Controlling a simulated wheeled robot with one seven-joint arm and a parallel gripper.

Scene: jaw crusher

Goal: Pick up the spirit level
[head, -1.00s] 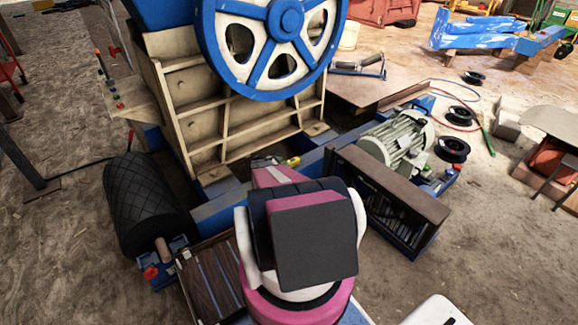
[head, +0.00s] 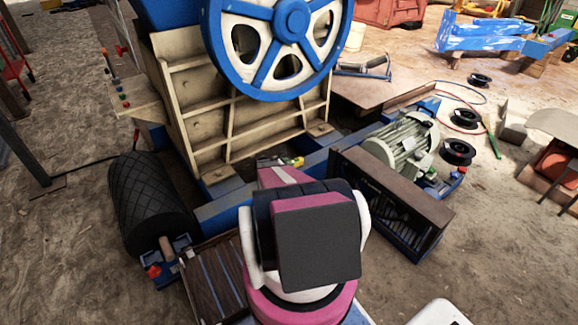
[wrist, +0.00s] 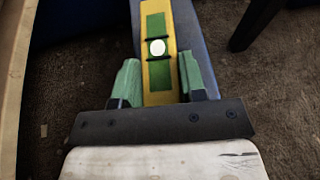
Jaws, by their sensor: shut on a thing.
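The spirit level (wrist: 158,22) is a yellow bar with green panels and a pale round vial, seen lengthwise in the wrist view. My gripper (wrist: 158,68) has its two green fingers on either side of the level, shut on it. The level's near end lies between the fingers and its far end runs out of the top of the wrist view. In the head view, a small yellow and green bit of it (head: 297,161) shows beyond my arm, by the blue frame. My arm hides most of the gripper there. I cannot tell whether the level still touches the surface below.
The crusher's blue flywheel (head: 290,12) and cream ribbed body (head: 205,125) stand just beyond my gripper. A blue beam (wrist: 203,45) runs beneath the level. A motor (head: 400,143) is at right, a black roller (head: 145,205) at left. Open ground lies at far left.

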